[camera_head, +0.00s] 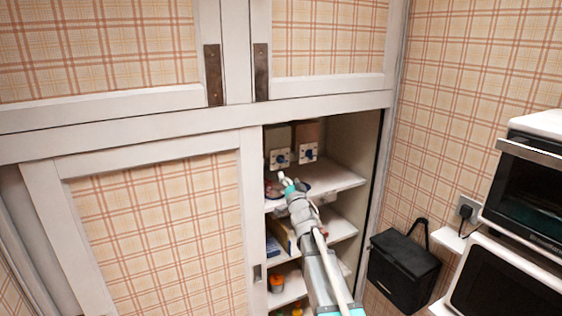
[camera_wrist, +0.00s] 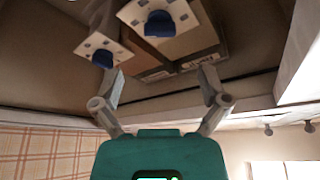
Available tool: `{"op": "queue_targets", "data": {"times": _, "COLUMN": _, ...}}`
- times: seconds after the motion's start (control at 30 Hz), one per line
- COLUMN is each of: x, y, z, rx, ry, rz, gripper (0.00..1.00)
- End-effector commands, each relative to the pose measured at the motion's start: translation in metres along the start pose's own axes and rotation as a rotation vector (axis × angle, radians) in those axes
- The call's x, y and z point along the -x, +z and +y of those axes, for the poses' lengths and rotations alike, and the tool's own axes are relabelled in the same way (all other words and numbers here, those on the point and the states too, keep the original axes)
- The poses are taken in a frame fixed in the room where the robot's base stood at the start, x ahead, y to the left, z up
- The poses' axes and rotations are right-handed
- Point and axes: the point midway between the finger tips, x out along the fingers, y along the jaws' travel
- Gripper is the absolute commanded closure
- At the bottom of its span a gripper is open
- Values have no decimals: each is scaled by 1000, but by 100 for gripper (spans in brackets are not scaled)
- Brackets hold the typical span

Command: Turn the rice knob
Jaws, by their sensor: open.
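Two white square plates with blue knobs sit at the back of the upper cupboard shelf, in front of brown boxes. In the head view, the left knob (camera_head: 280,158) and the right knob (camera_head: 308,153) are side by side. In the wrist view, one blue knob (camera_wrist: 103,58) is near the left fingertip and the other blue knob (camera_wrist: 160,23) is at the top. I cannot read which is rice. My gripper (camera_wrist: 162,74) is open and empty, with fingers spread below the plates. In the head view, my gripper (camera_head: 288,183) is at the shelf's front left.
The upper shelf (camera_head: 335,180) has bare room at its right. Lower shelves hold several small items, including an orange jar (camera_head: 277,284). The sliding door (camera_head: 160,235) closes off the left.

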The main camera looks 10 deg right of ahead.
Motion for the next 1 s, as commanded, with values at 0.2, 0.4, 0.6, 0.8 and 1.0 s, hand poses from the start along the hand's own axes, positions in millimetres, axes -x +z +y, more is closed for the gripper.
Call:
{"op": "queue_targets", "data": {"times": 0.2, "x": -39, "y": -1, "z": -1, "rx": 0, "ry": 0, "rz": 0, "gripper": 6}}
{"op": "queue_targets", "data": {"times": 0.4, "x": -66, "y": 0, "z": -1, "rx": 0, "ry": 0, "rz": -1, "gripper": 6}}
{"op": "queue_targets", "data": {"times": 0.6, "x": -82, "y": 0, "z": -1, "rx": -1, "ry": -1, "rz": -1, "gripper": 6}}
{"op": "queue_targets", "data": {"times": 0.8, "x": -85, "y": 1, "z": -1, "rx": -1, "ry": -1, "rz": -1, "gripper": 6}}
{"op": "queue_targets", "data": {"times": 1.0, "x": -85, "y": 1, "z": -1, "rx": -1, "ry": -1, "rz": -1, "gripper": 6}}
